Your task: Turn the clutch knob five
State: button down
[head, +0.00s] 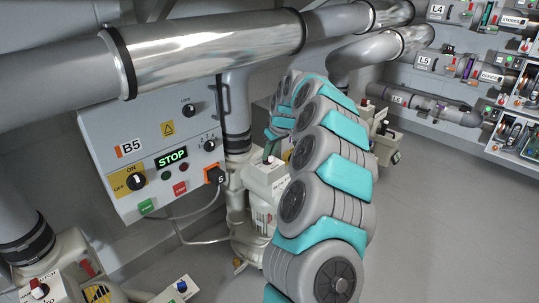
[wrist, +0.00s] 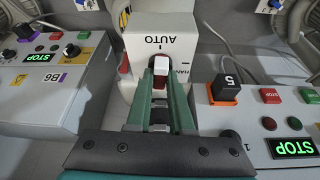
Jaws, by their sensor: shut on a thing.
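A white clutch box (wrist: 158,30) marked AUTO and HAND stands ahead of me in the wrist view. The clutch knob (wrist: 161,66), with a white top and a red body, is on its near face. My gripper (wrist: 160,80) is shut on this knob, a green finger on each side, hiding part of it. In the head view the white box (head: 265,180) is below the end of my arm, right of the B5 panel. My arm partly hides this area there. A black "5" plug on an orange base (wrist: 225,90) is to the right in the wrist view.
The B5 panel (head: 126,185) with a green STOP display is left of the box in the head view. The B6 panel (wrist: 45,85) is left in the wrist view. Large pipes (head: 215,60) run above. Grey floor (head: 440,220) is free at right.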

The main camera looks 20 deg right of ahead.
jog(key=m+b, duration=0.1)
jog(key=m+h+b, duration=0.1)
jog(key=m, duration=0.1)
jog(key=m+h+b, duration=0.1)
jog(key=m, duration=0.1)
jog(key=shift+a+f+b, duration=0.15)
jog(key=shift+a+b, duration=0.1)
jog(key=shift+b, duration=0.15)
jog(key=m+h+b, duration=0.1)
jog(key=m, duration=0.1)
jog(key=m+b, duration=0.2)
jog(key=shift+w+a+m+h, duration=0.1)
jog(key=shift+a+m+h, duration=0.1)
jog(key=shift+m+h, duration=0.15)
jog(key=shift+w+a+m+g+h+b, duration=0.15)
jog(key=shift+m+g+h+b, duration=0.35)
jog(key=shift+m+b, duration=0.6)
jog(key=shift+w+a+r+m+g+h+b, duration=0.1)
jog(key=shift+m+g+b, duration=0.15)
jog(key=shift+m, duration=0.55)
jog(key=shift+s+d+r+m+g+h+b, duration=0.1)
jog(key=shift+m+g+h+b, duration=0.1)
jog(key=shift+m, duration=0.55)
jog(key=shift+w+a+m+g+h+b, duration=0.1)
jog(key=shift+m+g+b, duration=0.15)
jog(key=shift+m, duration=0.55)
jog(key=c, duration=0.8)
grip_release()
